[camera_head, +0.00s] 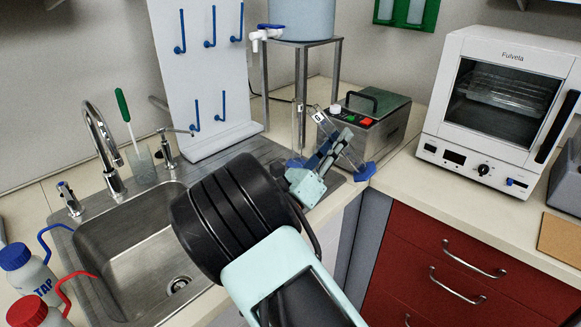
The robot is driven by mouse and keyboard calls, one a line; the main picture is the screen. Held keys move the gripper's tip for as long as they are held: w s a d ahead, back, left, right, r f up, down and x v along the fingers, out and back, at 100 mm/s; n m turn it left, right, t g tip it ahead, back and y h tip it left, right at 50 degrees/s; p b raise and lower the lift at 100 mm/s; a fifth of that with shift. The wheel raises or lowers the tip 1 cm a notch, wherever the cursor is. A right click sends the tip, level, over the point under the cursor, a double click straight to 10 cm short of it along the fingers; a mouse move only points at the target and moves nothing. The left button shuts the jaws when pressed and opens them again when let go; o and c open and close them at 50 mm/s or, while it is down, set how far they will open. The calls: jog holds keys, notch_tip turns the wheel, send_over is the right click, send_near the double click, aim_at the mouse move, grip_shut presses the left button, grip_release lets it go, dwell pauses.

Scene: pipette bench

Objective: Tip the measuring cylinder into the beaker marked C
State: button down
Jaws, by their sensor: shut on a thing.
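My gripper (326,155) is at the counter corner beyond the sink, its fingers shut on a clear measuring cylinder (350,152). The held cylinder is tilted, its top to the upper left and its blue foot (365,172) to the lower right. A small white tag with a dark letter (318,117) shows near its top; I cannot read the letter surely. A second clear cylinder (299,125) stands upright just behind and to the left of my gripper. I cannot make out a beaker marked C; my arm covers part of the counter.
A steel sink (140,258) with a tap (100,145) lies left of my arm. A steel bath with a lid (375,107) stands close behind my gripper. A white oven (500,105) is at right. A water tank stand (303,75) and pegboard (203,70) are behind. Wash bottles (28,270) stand at left.

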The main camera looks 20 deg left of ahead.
jog(key=m+g, duration=0.1)
jog(key=f+m+g+p, duration=0.1)
jog(key=m, duration=0.1)
jog(key=shift+f+h, duration=0.1)
jog(key=shift+h, duration=0.2)
jog(key=shift+d+r+m+g+p, duration=0.2)
jog(key=shift+m+g+p, duration=0.25)
jog(key=shift+p, duration=0.3)
jog(key=shift+f+m+g, duration=0.15)
jog(key=shift+m+g, duration=0.3)
jog(key=shift+f+m+g+y, duration=0.4)
jog(key=shift+f+m+g, duration=0.85)
jog(key=shift+f, duration=0.65)
